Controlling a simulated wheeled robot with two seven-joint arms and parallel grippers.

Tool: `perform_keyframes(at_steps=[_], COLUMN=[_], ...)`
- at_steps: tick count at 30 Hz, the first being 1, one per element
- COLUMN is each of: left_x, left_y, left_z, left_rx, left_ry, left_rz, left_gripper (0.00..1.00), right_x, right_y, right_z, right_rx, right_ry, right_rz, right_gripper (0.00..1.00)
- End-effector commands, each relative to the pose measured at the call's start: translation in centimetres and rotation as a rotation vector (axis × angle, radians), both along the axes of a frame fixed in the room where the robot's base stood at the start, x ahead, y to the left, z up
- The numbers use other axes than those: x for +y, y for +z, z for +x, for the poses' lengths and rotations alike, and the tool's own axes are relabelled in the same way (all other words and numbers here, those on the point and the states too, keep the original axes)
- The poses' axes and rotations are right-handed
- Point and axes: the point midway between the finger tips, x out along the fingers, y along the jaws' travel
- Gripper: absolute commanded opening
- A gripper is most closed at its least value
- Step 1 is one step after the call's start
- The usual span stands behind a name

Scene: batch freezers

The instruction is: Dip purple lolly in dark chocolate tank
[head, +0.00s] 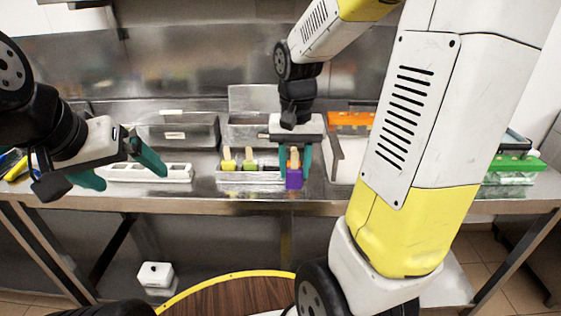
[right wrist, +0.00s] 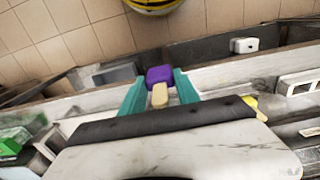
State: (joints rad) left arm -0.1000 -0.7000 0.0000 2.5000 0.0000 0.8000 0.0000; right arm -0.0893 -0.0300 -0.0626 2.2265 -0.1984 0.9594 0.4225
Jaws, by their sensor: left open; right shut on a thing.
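The purple lolly (head: 294,177) has a purple body and a pale stick. My right gripper (head: 294,170) is shut on its stick, and the purple body hangs below the green fingers. In the right wrist view, the purple lolly (right wrist: 160,75) sits between the green fingertips (right wrist: 160,92) of the right gripper. In the head view it is in front of the right end of a metal tray (head: 250,181); I cannot tell whether it touches the tray. My left gripper (head: 125,172) is open and empty at the left. I cannot tell which container is the dark chocolate tank.
Yellow-green lollies (head: 228,162) stand in the metal tray. A white mould (head: 150,172) lies to its left. A closed metal tank (head: 178,132) and one with a raised lid (head: 252,100) stand behind. An orange container (head: 350,120) and a green one (head: 520,164) are at the right.

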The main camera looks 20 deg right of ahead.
Motion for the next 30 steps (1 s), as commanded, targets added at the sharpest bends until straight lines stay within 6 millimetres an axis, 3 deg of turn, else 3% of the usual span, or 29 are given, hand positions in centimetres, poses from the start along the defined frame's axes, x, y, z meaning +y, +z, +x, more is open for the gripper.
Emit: perform_keyframes(at_steps=[18,30], left_x=[0.0,0.0], left_y=[0.0,0.0], left_z=[0.0,0.0], left_rx=[0.000,0.000], left_ry=[0.000,0.000], left_rz=[0.000,0.000], left_gripper=[0.95,0.95], right_x=[0.0,0.0], right_y=[3.7,4.1], right_z=[0.0,0.0], right_rx=[-0.002,-0.001], right_ry=[0.000,0.000], right_rz=[0.000,0.001], right_gripper=[0.02,0.02])
